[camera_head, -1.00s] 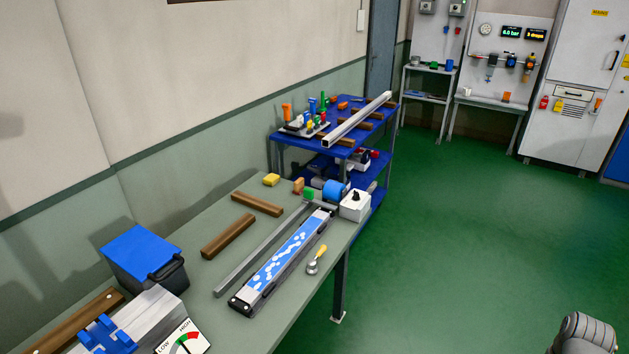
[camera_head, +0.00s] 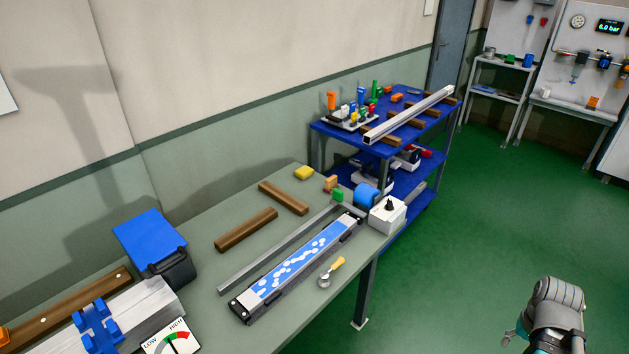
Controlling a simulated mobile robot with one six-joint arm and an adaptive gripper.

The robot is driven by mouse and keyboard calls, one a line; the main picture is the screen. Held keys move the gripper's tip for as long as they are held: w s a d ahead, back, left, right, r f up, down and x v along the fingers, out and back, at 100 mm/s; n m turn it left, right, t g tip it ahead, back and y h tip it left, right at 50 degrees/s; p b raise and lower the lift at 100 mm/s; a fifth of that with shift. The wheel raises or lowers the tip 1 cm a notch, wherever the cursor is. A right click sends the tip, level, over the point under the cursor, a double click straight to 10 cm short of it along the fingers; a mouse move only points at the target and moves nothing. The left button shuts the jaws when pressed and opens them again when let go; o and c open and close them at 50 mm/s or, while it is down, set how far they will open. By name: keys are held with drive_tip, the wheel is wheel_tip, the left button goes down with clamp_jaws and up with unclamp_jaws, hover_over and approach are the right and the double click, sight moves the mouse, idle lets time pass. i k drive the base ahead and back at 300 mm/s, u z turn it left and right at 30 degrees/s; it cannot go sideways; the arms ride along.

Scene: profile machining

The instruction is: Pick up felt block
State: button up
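Several small blocks stand at the far end of the grey-green bench. They are a yellow block (camera_head: 304,173), an orange-tan block (camera_head: 331,183) and a green block (camera_head: 337,195). I cannot tell from their look which one is the felt block. The orange-tan and green blocks stand close together, left of a blue roll (camera_head: 366,196). The yellow block lies apart, nearer the wall. A grey part of my arm shows at the lower right, over the floor and away from the bench.
The bench (camera_head: 215,325) holds two wooden bars, a long metal strip, a blue-and-white tray-like fixture (camera_head: 300,262), a yellow-handled tool (camera_head: 331,272), a white box (camera_head: 387,214) and a blue-lidded bin (camera_head: 150,238). A blue cart (camera_head: 330,133) stands behind. Green floor on the right is clear.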

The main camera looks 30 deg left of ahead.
sight(330, 183)
drive_tip(key=u, duration=0.25)
drive_tip(key=i, duration=0.65)
drive_tip(key=u, duration=0.8)
drive_tip(key=i, duration=0.75)
drive_tip(key=u, duration=0.35)
drive_tip(key=k, duration=0.95)
drive_tip(key=u, duration=0.1)
drive_tip(key=i, duration=0.7)
drive_tip(key=u, duration=0.05)
